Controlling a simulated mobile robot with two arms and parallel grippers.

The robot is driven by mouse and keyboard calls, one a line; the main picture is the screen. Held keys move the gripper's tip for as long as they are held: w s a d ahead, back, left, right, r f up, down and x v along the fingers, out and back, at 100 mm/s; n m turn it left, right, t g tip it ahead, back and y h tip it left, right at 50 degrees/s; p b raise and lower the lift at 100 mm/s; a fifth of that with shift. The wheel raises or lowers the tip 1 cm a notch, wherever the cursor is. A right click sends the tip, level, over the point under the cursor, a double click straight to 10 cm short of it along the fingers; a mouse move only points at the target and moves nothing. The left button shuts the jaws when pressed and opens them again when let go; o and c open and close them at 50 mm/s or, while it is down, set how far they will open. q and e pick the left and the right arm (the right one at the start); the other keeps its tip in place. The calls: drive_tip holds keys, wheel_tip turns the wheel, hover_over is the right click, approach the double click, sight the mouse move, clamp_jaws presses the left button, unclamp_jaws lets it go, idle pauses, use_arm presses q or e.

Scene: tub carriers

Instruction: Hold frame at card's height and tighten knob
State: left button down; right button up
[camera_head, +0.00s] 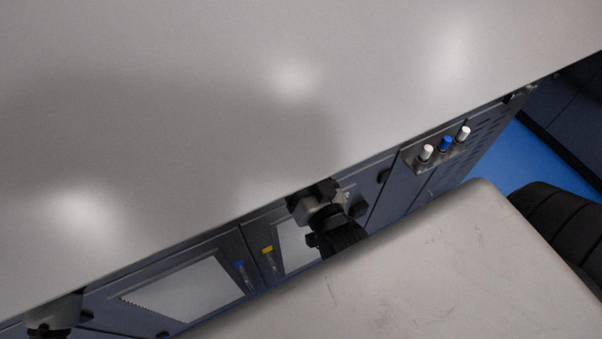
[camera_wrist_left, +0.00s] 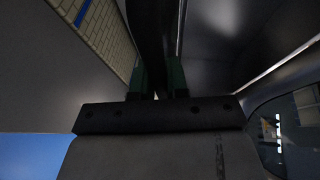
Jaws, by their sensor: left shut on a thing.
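My left gripper (camera_wrist_left: 157,78) shows in the left wrist view with its two green fingertips close around a dark, upright bar (camera_wrist_left: 150,28). It is shut on this bar. I cannot tell whether the bar is part of the frame. In the head view, white cards (camera_head: 182,290) sit on the dark blue-grey cabinet front below the large grey surface. I cannot tell which knob or card the task means. My right gripper's fingers do not show in either view.
A large pale grey surface (camera_head: 200,120) fills most of the head view and hides what lies under it. A bracket at right holds white and blue-capped items (camera_head: 445,144). Blue and yellow-capped items (camera_head: 267,252) hang near the cards. Blue floor (camera_head: 540,160) shows at right.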

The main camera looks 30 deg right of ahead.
use_arm(q)
drive_tip(key=shift+w+r, duration=0.1)
drive_tip(key=shift+r, duration=0.3)
drive_tip(key=c, duration=1.1)
unclamp_jaws()
drive_tip(key=shift+f, duration=0.1)
drive_tip(key=shift+o, duration=0.3)
drive_tip(key=shift+f, duration=0.1)
drive_tip(key=v, duration=1.2)
drive_tip(key=shift+f, duration=0.1)
